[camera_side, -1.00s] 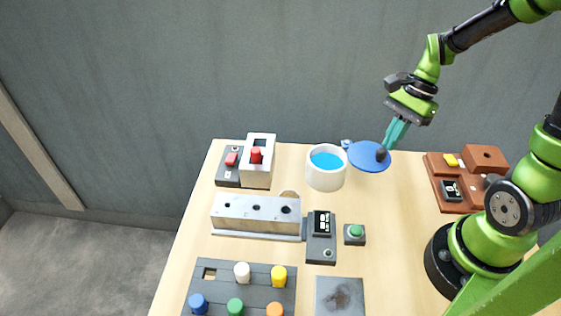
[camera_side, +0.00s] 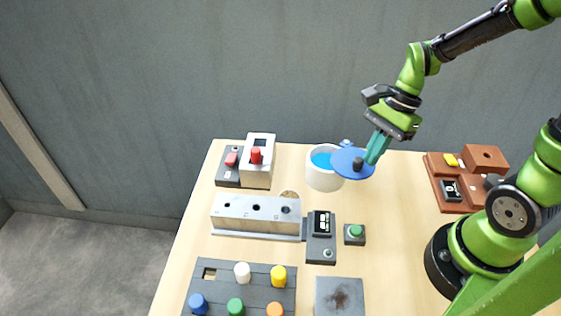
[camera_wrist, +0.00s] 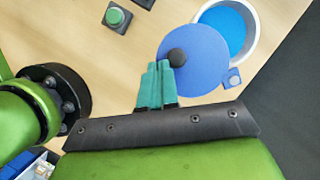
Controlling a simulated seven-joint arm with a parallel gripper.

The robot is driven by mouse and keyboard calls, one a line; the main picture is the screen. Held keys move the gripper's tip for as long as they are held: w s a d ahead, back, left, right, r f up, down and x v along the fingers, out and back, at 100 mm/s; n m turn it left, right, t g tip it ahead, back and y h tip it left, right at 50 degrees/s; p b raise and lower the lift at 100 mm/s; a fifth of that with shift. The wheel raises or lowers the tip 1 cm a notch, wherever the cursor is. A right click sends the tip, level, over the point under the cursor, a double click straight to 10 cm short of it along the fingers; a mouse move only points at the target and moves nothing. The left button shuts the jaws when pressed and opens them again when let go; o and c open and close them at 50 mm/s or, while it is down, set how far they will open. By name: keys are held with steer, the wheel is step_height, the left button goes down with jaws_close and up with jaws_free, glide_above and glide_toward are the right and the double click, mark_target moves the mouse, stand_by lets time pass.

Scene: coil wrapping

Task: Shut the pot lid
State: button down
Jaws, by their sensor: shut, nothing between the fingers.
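The white pot (camera_side: 324,175) stands near the back middle of the table, with a blue inside. It also shows in the wrist view (camera_wrist: 254,26). The round blue lid (camera_side: 349,170) with a dark knob (camera_side: 358,163) overlaps the pot's right part; the left part of the opening is uncovered. In the wrist view the lid (camera_wrist: 205,70) covers part of the pot's mouth, beside a small hinge-like block (camera_wrist: 232,78). My gripper (camera_side: 370,161) is shut and empty, its teal fingers at the lid's right side by the knob. In the wrist view the fingertips (camera_wrist: 158,66) are close beside the knob (camera_wrist: 177,56).
A green button box (camera_side: 355,234) and a grey metal block with holes (camera_side: 232,214) stand in front. A red-switch unit (camera_side: 257,160) is left of the pot, a brown fixture (camera_side: 470,190) at the right. Bare table lies between pot and fixture.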

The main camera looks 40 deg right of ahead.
mark_target(351, 174)
steer(key=a, duration=0.1)
steer(key=w+a, duration=0.1)
steer(key=a, duration=0.1)
steer(key=shift+w, duration=0.3)
steer(key=shift+w+a, duration=0.25)
steer(key=shift+a, duration=0.05)
steer(key=shift+w+a+m+t+h, duration=0.1)
steer(key=shift+w+a+m+t, duration=0.15)
steer(key=shift+w+a+m, duration=0.35)
steer(key=shift+w+a+m+t+h, duration=0.1)
steer(key=shift+w+a+m+t, duration=0.2)
steer(key=shift+w+m, duration=0.6)
steer(key=shift+w+a+m+t+h, duration=0.1)
steer(key=shift+w+a+m+t, duration=0.15)
steer(key=shift+w+a+m, duration=0.45)
steer(key=shift+d, duration=0.3)
steer(key=shift+s, duration=0.1)
